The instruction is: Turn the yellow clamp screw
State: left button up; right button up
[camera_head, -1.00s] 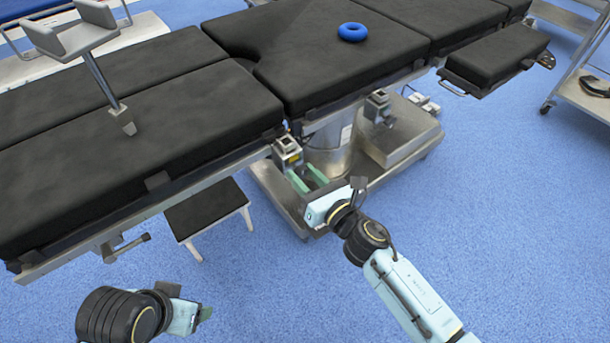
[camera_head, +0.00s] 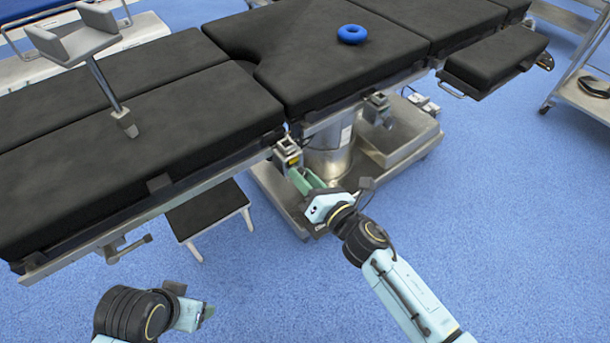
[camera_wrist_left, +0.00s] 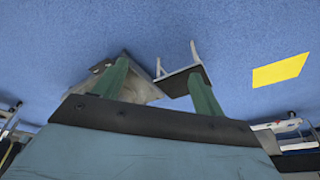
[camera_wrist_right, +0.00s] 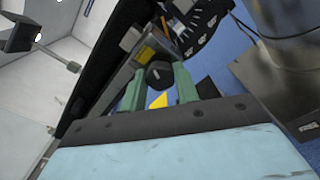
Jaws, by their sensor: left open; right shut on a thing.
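The clamp (camera_head: 287,152) is a grey metal block on the table's side rail, near the middle of the head view. A yellow patch marks its body in the right wrist view (camera_wrist_right: 146,54). Its dark round screw knob (camera_wrist_right: 160,75) sits between the green fingers of my right gripper (camera_wrist_right: 160,82). That gripper (camera_head: 302,180) is shut on the knob; the fingers largely hide the knob in the head view. My left gripper (camera_head: 207,312) is open and empty, low over the floor at the lower left. Its spread fingers show in the left wrist view (camera_wrist_left: 160,80).
The black-padded operating table (camera_head: 340,45) fills the upper part, with a blue ring (camera_head: 352,33) on it. A second clamp (camera_head: 377,108) sits further right on the rail. A small stool (camera_head: 207,210) stands under the table. The blue floor in front is mostly clear.

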pick_arm(q)
jog(key=s+a+f+p, duration=0.3)
jog(key=f+p, duration=0.1)
jog(key=f, duration=0.5)
jog(key=s+a+f+g+y+p, duration=0.1)
jog(key=s+a+f+p, duration=0.3)
jog(key=f, duration=0.5)
pick_arm(e)
jog(key=shift+m, duration=17.8)
